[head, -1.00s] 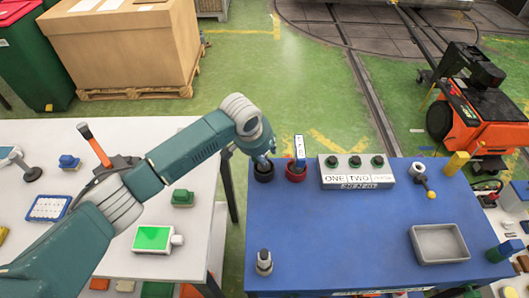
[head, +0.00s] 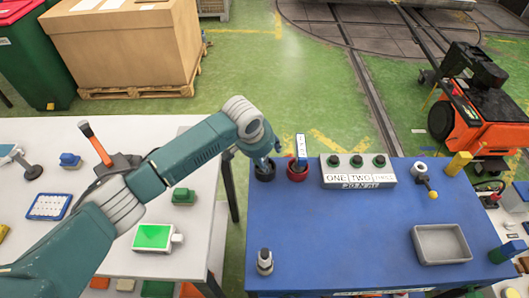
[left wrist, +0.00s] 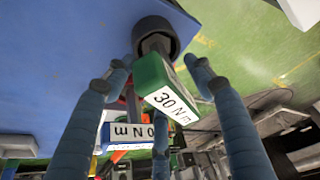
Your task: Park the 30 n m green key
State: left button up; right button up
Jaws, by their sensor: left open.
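The green key (left wrist: 152,78) has a white "30 N m" label on its end. In the left wrist view its shaft meets a black round cup (left wrist: 155,35), standing in or at its mouth. In the head view this black cup (head: 264,170) is at the back left of the blue table, and my gripper hides the green key. My left gripper (left wrist: 158,68) is open, its blue fingers spread around the key with visible gaps at the sides. A blue key (head: 301,147) with a white label stands in the red cup (head: 297,173) beside it. My right gripper is not in view.
A box with several green buttons (head: 358,181) stands right of the cups. A grey tray (head: 441,258) and an upright metal tool (head: 265,262) are nearer on the blue table (head: 340,235). Its middle is clear. A white table (head: 60,240) with loose items is at left.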

pick_arm(q)
jog(key=v, duration=1.2)
dwell(0.5)
